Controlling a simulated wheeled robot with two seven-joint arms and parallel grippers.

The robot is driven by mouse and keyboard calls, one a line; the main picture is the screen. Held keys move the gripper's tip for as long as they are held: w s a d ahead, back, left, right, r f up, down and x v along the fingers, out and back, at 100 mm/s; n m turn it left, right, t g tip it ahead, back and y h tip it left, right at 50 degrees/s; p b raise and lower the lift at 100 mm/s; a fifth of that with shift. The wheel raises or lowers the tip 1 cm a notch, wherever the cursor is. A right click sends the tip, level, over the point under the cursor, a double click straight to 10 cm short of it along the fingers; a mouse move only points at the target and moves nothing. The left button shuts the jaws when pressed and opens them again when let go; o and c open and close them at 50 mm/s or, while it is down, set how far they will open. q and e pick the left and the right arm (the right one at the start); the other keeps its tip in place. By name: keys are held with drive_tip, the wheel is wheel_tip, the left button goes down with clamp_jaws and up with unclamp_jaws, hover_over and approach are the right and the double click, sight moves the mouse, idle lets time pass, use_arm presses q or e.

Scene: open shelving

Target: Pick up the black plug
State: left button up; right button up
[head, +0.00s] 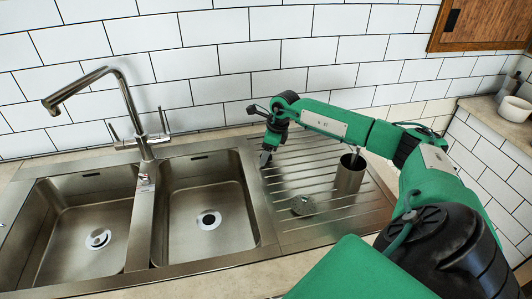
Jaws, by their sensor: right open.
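My right gripper (266,158) is open and points down, low over the left edge of the ribbed drainer (295,232), beside the right basin (185,243). I cannot clearly make out a black plug. Something small and dark at the fingertips is too small to tell apart from the gripper. My left gripper is not in view.
A metal cup (350,174) with a utensil stands on the drainer, and a round grey scrubber-like object (303,205) lies in front of it. A tall faucet (130,112) rises behind the basins. A white bowl (515,109) sits on the right ledge. Both basins look empty.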

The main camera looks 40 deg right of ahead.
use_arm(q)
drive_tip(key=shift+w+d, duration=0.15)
use_arm(e)
drive_tip(key=shift+c, duration=0.4)
drive_tip(key=c, duration=1)
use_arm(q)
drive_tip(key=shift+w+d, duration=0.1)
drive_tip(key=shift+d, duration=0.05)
use_arm(e)
drive_tip(key=shift+r, duration=0.45)
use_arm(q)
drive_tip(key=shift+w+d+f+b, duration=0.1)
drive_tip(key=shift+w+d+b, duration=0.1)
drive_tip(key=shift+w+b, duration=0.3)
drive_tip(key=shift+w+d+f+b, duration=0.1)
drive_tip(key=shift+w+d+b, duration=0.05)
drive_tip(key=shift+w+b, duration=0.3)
use_arm(e)
drive_tip(key=shift+r, duration=9.6)
